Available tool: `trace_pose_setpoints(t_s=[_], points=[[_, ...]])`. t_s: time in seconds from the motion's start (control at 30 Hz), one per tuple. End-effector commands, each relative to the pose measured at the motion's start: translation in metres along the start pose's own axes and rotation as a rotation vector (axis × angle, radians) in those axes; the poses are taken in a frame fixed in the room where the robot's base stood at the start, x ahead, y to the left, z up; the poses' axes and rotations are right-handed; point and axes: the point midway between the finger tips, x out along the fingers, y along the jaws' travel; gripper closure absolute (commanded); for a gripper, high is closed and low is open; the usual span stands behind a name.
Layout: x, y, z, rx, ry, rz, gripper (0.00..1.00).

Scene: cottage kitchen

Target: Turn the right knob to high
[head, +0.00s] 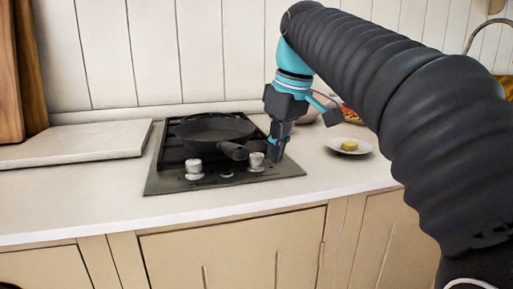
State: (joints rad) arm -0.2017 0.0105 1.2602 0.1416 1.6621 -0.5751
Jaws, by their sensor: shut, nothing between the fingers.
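Two pale knobs stand on the front of the dark cooktop (215,178): the left knob (194,169) and the right knob (256,161). My gripper (274,158) points down close beside the right knob, on its right side; its fingers are shut with nothing held. I cannot tell whether the fingers touch the knob. The marks around the knob are too small to read, so its setting is unclear.
A black frying pan (214,131) sits on the cooktop, its handle (234,151) reaching forward near the right knob. A plate (348,150) with a small yellow item (349,145) lies to the right. A pale board (75,143) lies left. The front counter is clear.

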Motion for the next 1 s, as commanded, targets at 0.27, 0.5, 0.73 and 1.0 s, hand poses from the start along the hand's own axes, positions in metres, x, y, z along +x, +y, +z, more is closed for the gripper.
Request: trace_pose_setpoints(t_s=[0.27, 0.5, 0.73, 1.0], points=[[-0.027, 0.0, -0.007, 0.001, 0.001, 0.001, 1.0], [-0.049, 0.001, -0.013, 0.001, 0.001, 0.001, 1.0], [-0.055, 0.0, -0.014, 0.001, -0.001, 0.0, 1.0], [-0.057, -0.005, -0.016, -0.001, 0.0, 0.0, 1.0]])
